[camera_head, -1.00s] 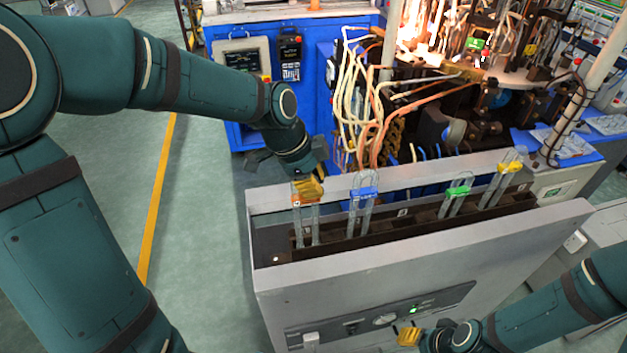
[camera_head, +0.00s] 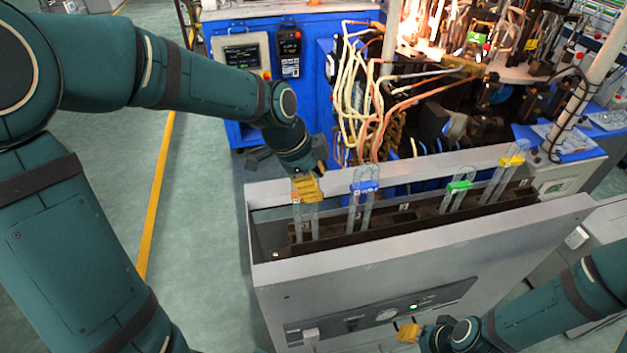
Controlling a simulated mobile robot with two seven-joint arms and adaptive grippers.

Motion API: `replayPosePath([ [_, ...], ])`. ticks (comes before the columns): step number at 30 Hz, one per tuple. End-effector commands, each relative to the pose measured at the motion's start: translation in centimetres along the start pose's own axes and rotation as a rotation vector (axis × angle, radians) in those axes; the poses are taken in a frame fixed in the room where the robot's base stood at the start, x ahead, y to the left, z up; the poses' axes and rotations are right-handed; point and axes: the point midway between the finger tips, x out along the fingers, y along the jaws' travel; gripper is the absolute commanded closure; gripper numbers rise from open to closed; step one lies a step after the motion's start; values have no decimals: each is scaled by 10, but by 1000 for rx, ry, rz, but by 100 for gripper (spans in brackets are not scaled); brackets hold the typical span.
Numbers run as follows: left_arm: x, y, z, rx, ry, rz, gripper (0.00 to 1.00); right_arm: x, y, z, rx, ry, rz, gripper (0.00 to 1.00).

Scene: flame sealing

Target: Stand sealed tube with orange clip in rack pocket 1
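The tube with the orange clip (camera_head: 297,203) is at the left end of the dark rack (camera_head: 340,241). Its two clear legs are upright over the leftmost pocket, and their lower ends go out of sight in the rack. My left gripper (camera_head: 305,189) is at the top of this tube. Its yellow fingertips cover most of the orange clip, and the gap between them is not clear. My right gripper (camera_head: 408,333) is low in front of the grey housing, apart from the tubes. Only a yellow fingertip shows clearly.
Tubes with a blue clip (camera_head: 364,187), a green clip (camera_head: 459,187) and a yellow clip (camera_head: 511,162) stand farther right in the rack. The grey housing's wall (camera_head: 420,247) surrounds it. Hoses (camera_head: 362,110) and a glowing machine are behind.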

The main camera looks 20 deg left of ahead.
Motion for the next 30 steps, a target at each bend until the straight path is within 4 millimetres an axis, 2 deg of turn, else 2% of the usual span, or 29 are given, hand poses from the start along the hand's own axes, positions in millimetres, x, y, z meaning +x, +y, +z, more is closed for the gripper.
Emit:
replayPosePath([
  [6,-1,0,0,0,0,0,61,0,0,0,0,0,0,53],
  [10,-12,-1,0,0,0,-3,61,0,0,0,0,0,0,53],
  [24,-99,0,0,0,1,-3,61,0,0,0,0,0,0,53],
  [30,-117,0,0,0,0,-1,61,0,0,0,0,0,0,53],
])
